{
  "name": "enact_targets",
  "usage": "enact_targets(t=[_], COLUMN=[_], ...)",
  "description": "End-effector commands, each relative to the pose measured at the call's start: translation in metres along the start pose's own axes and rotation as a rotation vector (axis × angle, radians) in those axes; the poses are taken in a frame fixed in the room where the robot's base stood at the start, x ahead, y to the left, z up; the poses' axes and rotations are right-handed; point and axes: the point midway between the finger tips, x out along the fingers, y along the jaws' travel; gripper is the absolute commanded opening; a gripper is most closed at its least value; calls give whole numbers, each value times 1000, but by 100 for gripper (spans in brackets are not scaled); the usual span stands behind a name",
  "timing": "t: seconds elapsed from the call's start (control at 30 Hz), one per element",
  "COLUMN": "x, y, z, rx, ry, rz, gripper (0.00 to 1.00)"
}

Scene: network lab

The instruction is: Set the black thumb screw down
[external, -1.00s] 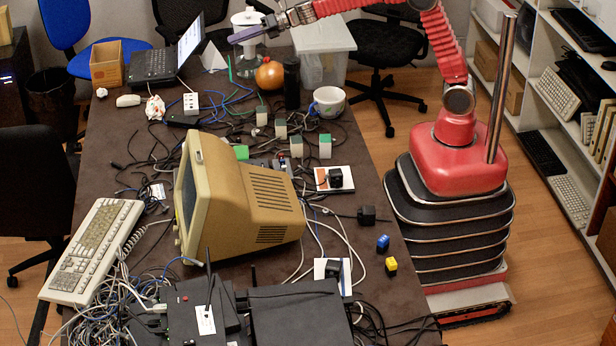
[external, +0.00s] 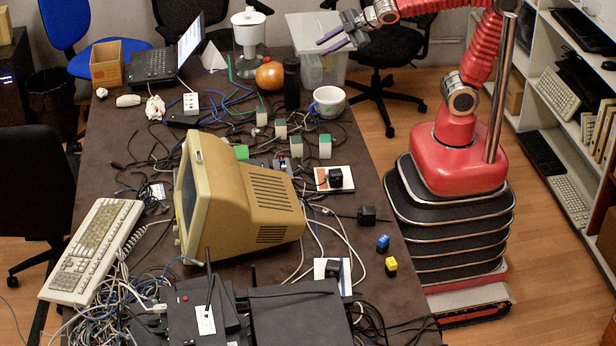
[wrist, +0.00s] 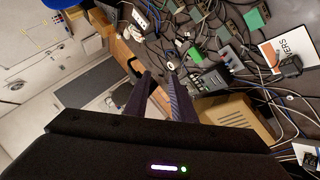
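My gripper (external: 321,48) hangs in the air above the far right end of the table, in front of the clear plastic bin. Its two dark fingers point left and stand apart. In the wrist view my gripper (wrist: 162,75) shows a gap between the fingers, and I see nothing held there. I cannot make out the black thumb screw in either view; it may be too small or hidden among the cables and dark items on the table (external: 130,200).
A beige monitor (external: 245,190) fills the table's middle, with a keyboard (external: 92,250) to its left. Cables cover much of the tabletop.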

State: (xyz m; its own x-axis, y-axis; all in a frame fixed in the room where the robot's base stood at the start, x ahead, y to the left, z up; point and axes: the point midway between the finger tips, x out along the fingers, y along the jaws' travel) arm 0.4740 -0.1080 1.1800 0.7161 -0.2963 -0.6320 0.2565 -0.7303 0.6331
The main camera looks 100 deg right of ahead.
Motion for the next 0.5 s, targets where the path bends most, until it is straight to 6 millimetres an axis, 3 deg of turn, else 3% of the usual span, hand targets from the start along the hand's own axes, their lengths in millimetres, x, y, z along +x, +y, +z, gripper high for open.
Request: enact_targets(t=[0.3, 0.4, 0.5], x=[-64, -81, -92], y=[-121, -155, -176], z=[62, 77, 86], rx=[441, 543, 608], ry=[-135, -183, -217], rz=[-262, -337, -386], gripper=[23, 23, 23])
